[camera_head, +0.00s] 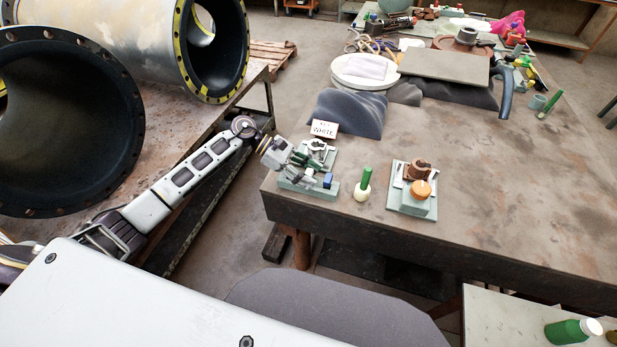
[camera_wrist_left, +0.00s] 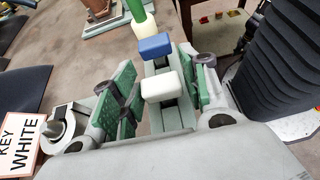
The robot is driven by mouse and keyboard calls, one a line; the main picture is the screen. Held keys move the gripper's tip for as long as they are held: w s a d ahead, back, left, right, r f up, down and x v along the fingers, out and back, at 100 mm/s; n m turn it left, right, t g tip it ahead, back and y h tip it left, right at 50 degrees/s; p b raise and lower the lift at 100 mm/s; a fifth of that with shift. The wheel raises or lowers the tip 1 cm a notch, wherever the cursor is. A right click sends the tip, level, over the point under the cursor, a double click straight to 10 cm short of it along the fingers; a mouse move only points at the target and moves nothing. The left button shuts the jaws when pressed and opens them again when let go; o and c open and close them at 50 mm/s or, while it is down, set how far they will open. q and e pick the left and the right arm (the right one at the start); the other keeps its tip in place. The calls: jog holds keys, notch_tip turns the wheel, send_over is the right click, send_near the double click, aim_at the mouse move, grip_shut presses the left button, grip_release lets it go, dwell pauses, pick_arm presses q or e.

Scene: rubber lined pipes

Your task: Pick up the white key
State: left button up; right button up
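The white key (camera_wrist_left: 162,85) shows in the left wrist view as a white block on a pale green stand (camera_wrist_left: 169,118). A blue block (camera_wrist_left: 155,46) stands just beyond it on the same stand, and it also shows in the head view (camera_head: 327,180). My left gripper (camera_head: 304,172) is at the stand on the near left corner of the table. Its green-padded fingers are open, one on each side of the white key, with a small gap seen on both sides. In the head view the gripper hides the white key. My right gripper is not in view.
A sign reading "KEY WHITE" (camera_head: 324,130) stands behind the stand. Dark grey foam (camera_head: 348,111) lies behind. The table's right side (camera_head: 520,190) is clear.

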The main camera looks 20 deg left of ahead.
aim_at(309, 172)
pick_arm(q)
jog(key=c, duration=0.6)
jog(key=shift+c, duration=0.2)
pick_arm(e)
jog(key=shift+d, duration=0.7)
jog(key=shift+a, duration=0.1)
pick_arm(q)
jog(key=shift+r, duration=0.65)
notch_tip(309, 172, up, 17)
jog(key=b, duration=0.2)
jog(key=shift+f+b, duration=0.15)
jog(key=shift+b, duration=0.15)
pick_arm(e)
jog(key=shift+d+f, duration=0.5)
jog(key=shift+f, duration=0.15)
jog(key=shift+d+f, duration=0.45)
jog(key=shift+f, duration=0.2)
